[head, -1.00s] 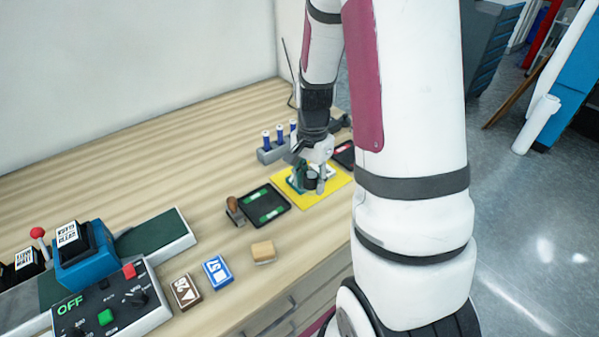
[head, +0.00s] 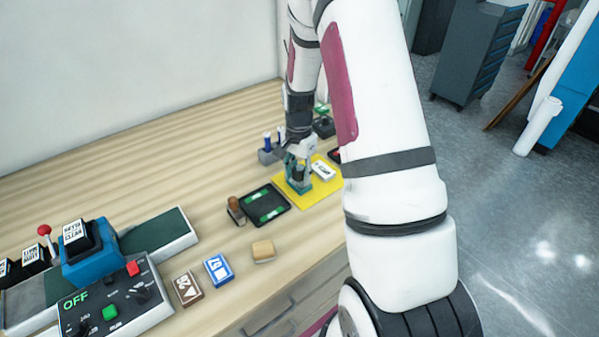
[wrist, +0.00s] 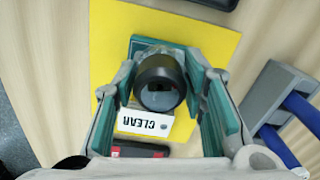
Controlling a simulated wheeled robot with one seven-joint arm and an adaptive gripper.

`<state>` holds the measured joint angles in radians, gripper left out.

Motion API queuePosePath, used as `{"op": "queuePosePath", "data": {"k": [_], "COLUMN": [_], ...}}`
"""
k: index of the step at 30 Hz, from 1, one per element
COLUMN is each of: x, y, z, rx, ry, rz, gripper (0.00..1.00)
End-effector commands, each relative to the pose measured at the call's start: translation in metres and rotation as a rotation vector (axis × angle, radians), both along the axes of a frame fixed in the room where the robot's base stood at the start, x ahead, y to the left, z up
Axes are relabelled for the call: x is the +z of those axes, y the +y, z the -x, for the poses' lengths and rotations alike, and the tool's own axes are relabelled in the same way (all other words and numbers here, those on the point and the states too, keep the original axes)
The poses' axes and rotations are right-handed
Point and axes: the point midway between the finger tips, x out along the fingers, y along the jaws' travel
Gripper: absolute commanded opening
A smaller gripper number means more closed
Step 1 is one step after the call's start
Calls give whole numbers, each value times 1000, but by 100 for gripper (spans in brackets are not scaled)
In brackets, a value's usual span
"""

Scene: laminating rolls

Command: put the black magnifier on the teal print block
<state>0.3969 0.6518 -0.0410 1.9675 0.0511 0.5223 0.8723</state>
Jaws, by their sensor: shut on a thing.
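My gripper (wrist: 162,98) is shut on the black magnifier (wrist: 160,82), a short dark cylinder with a lens, seen from above between its teal-padded fingers. In the head view my gripper (head: 297,180) is low over the yellow mat, and the magnifier is mostly hidden by the fingers. The teal print block (wrist: 138,43) lies on the mat beneath the magnifier, with teal edges showing around it. A white label reading CLEAR (wrist: 146,122) shows beside the magnifier, to the right of my gripper in the head view. I cannot tell whether magnifier and block touch.
The yellow mat (head: 325,192) has a black tray with green pieces (head: 266,204) to its left. A grey holder with blue markers (head: 270,155) stands behind. A wooden block (head: 263,251), two labelled boxes and a control panel (head: 115,300) are nearer.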

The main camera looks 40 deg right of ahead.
Motion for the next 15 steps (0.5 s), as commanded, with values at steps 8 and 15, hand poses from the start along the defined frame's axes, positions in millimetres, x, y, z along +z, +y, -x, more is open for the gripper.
{"op": "queuePosePath", "data": {"k": [8,15], "x": [-3,-3], "y": [0,0], "z": [0,0], "rx": [0,0], "ry": [1,1], "rz": [0,0], "gripper": [52,58]}}
